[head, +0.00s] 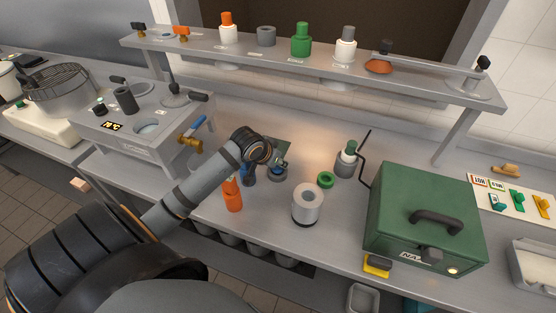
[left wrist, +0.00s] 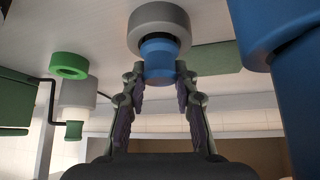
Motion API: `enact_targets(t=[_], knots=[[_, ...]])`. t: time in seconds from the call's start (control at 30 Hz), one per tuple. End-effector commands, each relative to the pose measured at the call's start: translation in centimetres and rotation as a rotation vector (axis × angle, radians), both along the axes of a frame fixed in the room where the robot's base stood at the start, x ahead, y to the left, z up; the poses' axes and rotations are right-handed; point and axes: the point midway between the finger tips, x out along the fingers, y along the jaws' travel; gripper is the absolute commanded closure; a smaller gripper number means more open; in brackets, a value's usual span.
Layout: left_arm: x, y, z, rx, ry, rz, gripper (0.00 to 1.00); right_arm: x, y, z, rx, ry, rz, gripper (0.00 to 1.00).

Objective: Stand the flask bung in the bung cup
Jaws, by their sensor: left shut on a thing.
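The flask bung is a small blue stopper (left wrist: 158,58), between the two fingers of my left gripper (left wrist: 158,84) in the left wrist view. The gripper is shut on it. The bung cup looks like a short grey round cup with a dark opening (left wrist: 150,15); in the head view it stands on the counter (head: 277,176) just under my left gripper (head: 279,162). The bung's far end lines up with the cup's opening and seems to be at or in it; how deep I cannot tell. My right gripper is not in view.
A blue flask (head: 248,177) stands close left of the cup, large in the left wrist view (left wrist: 290,80). An orange bottle (head: 233,198), white-grey cylinder (head: 306,204), green ring (head: 325,180) and grey bottle (head: 345,165) stand nearby. A green box (head: 425,215) stands right.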

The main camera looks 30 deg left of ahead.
Motion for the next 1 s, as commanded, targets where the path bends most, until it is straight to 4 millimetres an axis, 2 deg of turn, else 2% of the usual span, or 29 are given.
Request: enact_targets(t=[0.13, 0.17, 0.33, 0.57, 0.87, 1.0], knots=[[-0.01, -0.01, -0.39, 0.000, 0.001, 0.000, 1.00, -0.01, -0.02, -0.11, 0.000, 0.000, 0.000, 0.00], [-0.01, -0.01, -0.34, 0.000, 0.000, 0.000, 0.67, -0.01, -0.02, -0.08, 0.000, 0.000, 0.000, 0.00], [0.00, 0.00, -0.31, 0.000, 0.000, 0.000, 0.45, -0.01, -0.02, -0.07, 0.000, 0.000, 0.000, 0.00], [-0.01, 0.00, -0.31, 0.000, 0.000, 0.000, 0.43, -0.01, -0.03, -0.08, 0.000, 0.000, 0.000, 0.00], [-0.01, 0.00, -0.31, 0.000, 0.000, 0.000, 0.03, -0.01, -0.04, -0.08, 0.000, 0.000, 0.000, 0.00], [-0.01, 0.00, -0.31, 0.000, 0.000, 0.000, 0.00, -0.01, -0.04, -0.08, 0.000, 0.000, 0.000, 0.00]])
